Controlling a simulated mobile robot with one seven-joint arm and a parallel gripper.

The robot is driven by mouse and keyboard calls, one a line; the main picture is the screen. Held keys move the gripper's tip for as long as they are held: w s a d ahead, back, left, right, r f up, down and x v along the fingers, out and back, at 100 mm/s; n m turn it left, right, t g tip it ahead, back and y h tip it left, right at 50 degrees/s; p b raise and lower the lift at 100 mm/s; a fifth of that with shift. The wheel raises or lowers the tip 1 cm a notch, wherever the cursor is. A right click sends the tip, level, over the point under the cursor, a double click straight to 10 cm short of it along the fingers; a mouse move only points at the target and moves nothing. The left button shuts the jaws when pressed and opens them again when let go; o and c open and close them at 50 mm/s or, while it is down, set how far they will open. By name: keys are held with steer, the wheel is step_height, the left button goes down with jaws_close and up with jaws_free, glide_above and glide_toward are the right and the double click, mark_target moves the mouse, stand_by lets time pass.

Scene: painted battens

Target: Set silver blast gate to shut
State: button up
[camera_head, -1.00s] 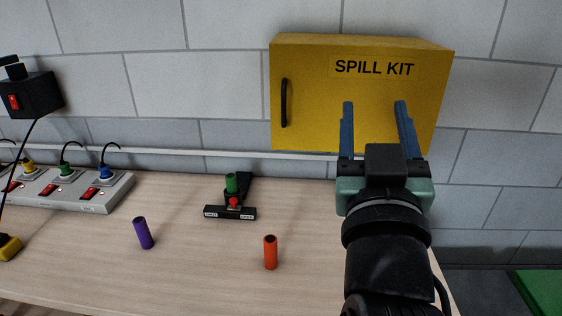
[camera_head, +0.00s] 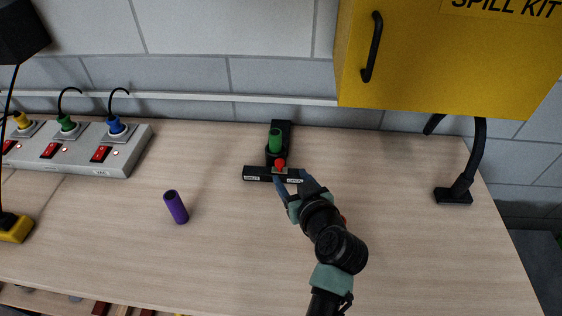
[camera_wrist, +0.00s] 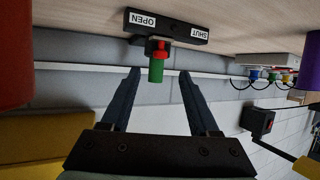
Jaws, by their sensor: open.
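The blast gate stands at the back middle of the table. Its black bar (camera_head: 258,174) reads SHUT at the left end and OPEN at the right; the bar also shows in the wrist view (camera_wrist: 166,27), with OPEN at left. A small silver slider with a red knob (camera_head: 280,163) sits nearer the OPEN label. A green cylinder (camera_head: 275,140) stands behind the knob; it also shows in the wrist view (camera_wrist: 156,72). My gripper (camera_head: 291,181) is open at the gate's front, near the OPEN end. In the wrist view, its fingers (camera_wrist: 160,76) flank the green cylinder's line; contact cannot be told.
A purple cylinder (camera_head: 176,207) stands to the left. An orange-red cylinder (camera_wrist: 12,60) is close by, mostly hidden behind my arm in the head view. A power strip (camera_head: 80,152) lies at back left, a yellow cabinet (camera_head: 440,70) hangs above right, and a black lamp-like stand (camera_head: 455,194) is at right.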

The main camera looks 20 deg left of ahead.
mark_target(281, 163)
steer(key=x, duration=0.8)
steer(key=shift+r, duration=0.1)
jaws_close()
stand_by(1.3)
